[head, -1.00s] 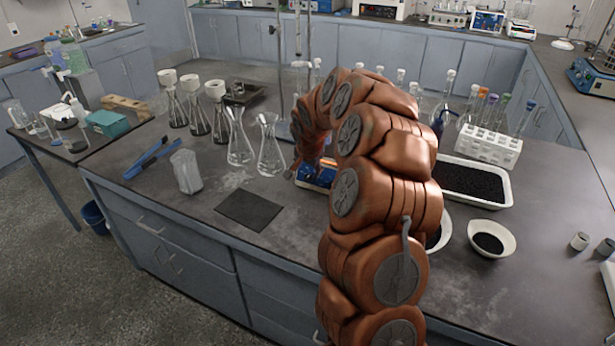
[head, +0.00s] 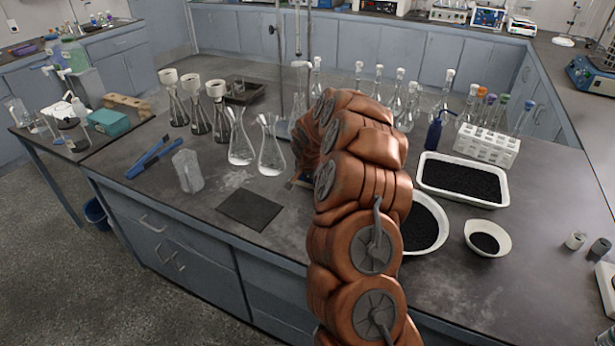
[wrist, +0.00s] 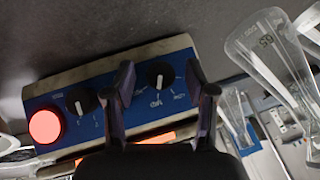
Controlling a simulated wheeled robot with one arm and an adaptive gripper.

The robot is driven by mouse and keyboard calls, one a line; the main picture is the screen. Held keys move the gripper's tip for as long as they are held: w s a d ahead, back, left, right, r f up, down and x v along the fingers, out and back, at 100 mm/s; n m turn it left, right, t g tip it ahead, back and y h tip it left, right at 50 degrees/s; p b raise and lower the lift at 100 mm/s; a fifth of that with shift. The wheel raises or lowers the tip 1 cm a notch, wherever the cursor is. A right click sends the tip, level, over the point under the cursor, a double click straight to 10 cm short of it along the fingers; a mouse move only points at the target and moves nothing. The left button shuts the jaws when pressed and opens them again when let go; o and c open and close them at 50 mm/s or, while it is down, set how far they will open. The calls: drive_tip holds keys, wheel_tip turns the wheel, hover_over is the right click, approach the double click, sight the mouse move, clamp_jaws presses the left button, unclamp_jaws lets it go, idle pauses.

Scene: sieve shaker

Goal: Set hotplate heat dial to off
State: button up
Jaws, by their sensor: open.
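The hotplate's blue front panel (wrist: 135,118) fills the middle of the wrist view, tilted. It carries a left black dial (wrist: 81,101), a right black dial (wrist: 160,74) and a glowing red round light (wrist: 45,126). The dial labels are too small to read surely, so I cannot tell which is the heat dial. My gripper (wrist: 160,70) is open, with one finger on each side of the right dial in the picture. I cannot tell whether they touch it. In the head view my arm hides the gripper and nearly all of the hotplate.
In the head view, flasks (head: 271,148) stand left of my arm, near a dark mat (head: 250,209). A round dish (head: 421,225), a bowl (head: 487,239) and a tray of black grains (head: 462,182) lie to the right. In the wrist view, glassware (wrist: 265,55) stands close at the right.

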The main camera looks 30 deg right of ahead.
clamp_jaws()
idle(0.3)
drive_tip(key=shift+w+b, duration=0.1)
drive_tip(key=shift+b, duration=0.25)
drive_tip(key=shift+f+n+g+h+b, duration=0.1)
drive_tip(key=shift+n+g+h+b, duration=0.25)
drive_tip(key=shift+b, duration=0.25)
drive_tip(key=n+g+h+b, duration=0.1)
drive_tip(key=n+g+b, duration=0.1)
drive_tip(key=b, duration=0.1)
drive_tip(key=shift+w+f, duration=0.1)
drive_tip(key=shift+w, duration=0.05)
drive_tip(key=n+g+h+b, duration=0.2)
drive_tip(key=g+b, duration=0.1)
drive_tip(key=shift+w+a+n+b, duration=0.15)
drive_tip(key=shift+a+n+b, duration=0.05)
drive_tip(key=shift+n+b, duration=0.1)
drive_tip(key=n+g+h, duration=0.1)
drive_tip(key=n+g+h+b, duration=0.1)
drive_tip(key=n+h, duration=0.1)
drive_tip(key=shift+w+a+h, duration=0.1)
drive_tip(key=shift+a+h, duration=0.1)
drive_tip(key=shift+h, duration=0.05)
drive_tip(key=n+g+h, duration=0.1)
drive_tip(key=n+h, duration=0.2)
drive_tip(key=n, duration=0.1)
drive_tip(key=shift+a, duration=0.1)
drive_tip(key=shift+h, duration=0.3)
